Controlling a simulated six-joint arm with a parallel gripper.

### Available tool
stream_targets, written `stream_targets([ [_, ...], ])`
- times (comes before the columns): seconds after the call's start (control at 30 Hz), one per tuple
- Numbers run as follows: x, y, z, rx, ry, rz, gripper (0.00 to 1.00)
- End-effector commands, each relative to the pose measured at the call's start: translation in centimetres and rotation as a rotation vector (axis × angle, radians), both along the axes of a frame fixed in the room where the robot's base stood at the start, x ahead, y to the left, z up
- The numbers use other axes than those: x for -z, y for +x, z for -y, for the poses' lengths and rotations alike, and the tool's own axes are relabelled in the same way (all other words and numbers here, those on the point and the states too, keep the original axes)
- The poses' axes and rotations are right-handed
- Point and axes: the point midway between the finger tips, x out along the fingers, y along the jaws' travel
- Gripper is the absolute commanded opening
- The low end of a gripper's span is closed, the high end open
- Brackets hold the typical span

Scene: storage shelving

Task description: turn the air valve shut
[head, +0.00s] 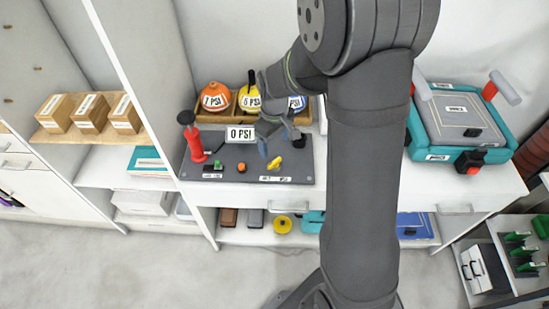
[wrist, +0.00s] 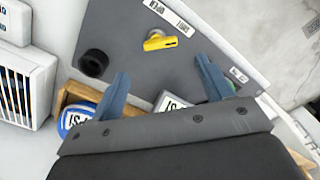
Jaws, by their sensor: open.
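The yellow air valve handle (head: 274,163) sits on the dark grey board (head: 225,167), towards its front right. In the wrist view the handle (wrist: 160,42) lies beyond my fingertips, with a gap between, pointing roughly across the picture. A white two-part label (wrist: 165,16) lies beside it; its words are hard to read. My gripper (head: 279,143) is open and empty above the board; in the wrist view its two blue-grey fingers (wrist: 163,70) are spread apart. A "0 PSI" sign (head: 240,134) stands at the board's back, partly covered by my gripper in the wrist view.
A red hand pump (head: 192,138) stands at the board's left. Behind is a wooden tray with orange (head: 215,96), yellow (head: 250,98) and blue PSI-labelled balls. A black round fitting (wrist: 93,63) is near one finger. A teal-and-grey case (head: 458,118) stands at right.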

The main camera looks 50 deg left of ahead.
Motion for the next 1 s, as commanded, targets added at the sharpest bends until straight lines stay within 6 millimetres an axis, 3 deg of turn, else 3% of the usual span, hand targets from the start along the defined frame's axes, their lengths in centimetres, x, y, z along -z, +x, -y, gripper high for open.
stream_targets([
  [0.2, 4.6, 0.0, 0.1, 0.001, -0.003, -0.002, 0.73],
  [0.4, 7.2, 0.0, 0.0, 0.001, -0.002, 0.0, 0.73],
  [0.87, 8.4, 0.0, 0.0, 0.002, 0.0, 0.001, 0.73],
  [1.0, 8.4, 0.0, 0.0, 0.001, 0.0, 0.001, 0.49],
])
